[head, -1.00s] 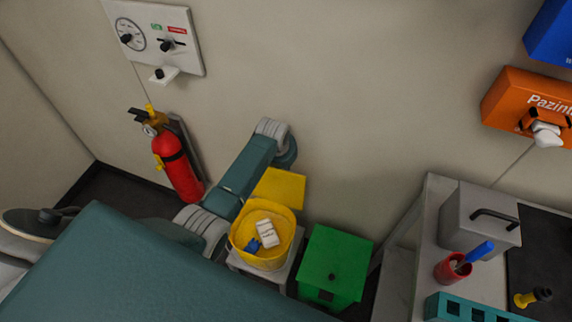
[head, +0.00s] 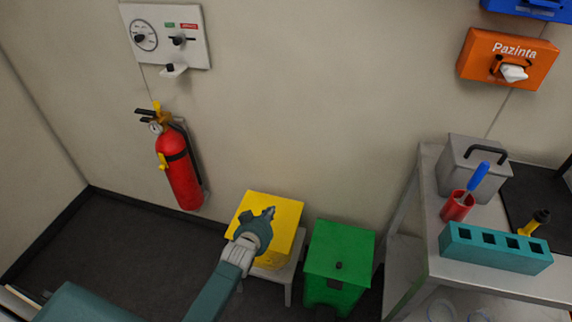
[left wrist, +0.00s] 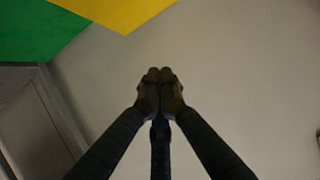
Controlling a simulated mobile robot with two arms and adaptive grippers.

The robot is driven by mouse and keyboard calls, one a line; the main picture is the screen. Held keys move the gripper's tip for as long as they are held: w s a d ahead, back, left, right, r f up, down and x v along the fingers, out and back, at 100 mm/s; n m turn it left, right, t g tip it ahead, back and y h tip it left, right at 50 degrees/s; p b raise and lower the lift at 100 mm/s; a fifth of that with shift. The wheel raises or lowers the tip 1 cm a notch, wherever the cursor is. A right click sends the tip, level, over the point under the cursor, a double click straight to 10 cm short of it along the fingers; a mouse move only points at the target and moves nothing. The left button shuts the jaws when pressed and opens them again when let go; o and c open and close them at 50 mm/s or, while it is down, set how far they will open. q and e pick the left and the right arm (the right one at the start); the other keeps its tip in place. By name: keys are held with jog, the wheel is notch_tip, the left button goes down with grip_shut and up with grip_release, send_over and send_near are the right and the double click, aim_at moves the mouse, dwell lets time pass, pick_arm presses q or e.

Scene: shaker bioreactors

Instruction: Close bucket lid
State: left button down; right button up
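The yellow bucket's square lid (head: 255,203) lies over the bucket's top in the head view, hiding the inside. The lid looks flat, but my gripper covers part of it, so I cannot tell whether it is fully seated. My left gripper (head: 270,212) is over the lid, and I cannot tell whether it touches. In the left wrist view the fingers (left wrist: 160,76) are together with nothing between them. A yellow corner (left wrist: 125,12) shows at the top of that view. My right gripper is not in view.
The bucket stands on a small grey stool (head: 286,276). A green lidded bin (head: 340,255) stands close on its right, also in the left wrist view (left wrist: 35,30). A fire extinguisher (head: 180,170) hangs on the wall at left. A workbench (head: 440,262) is at right.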

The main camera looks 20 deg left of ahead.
pick_arm(q)
jog(key=s+f+b, duration=0.5)
jog(key=f, duration=0.7)
jog(key=shift+s+d, duration=0.15)
jog(key=v, duration=1.2)
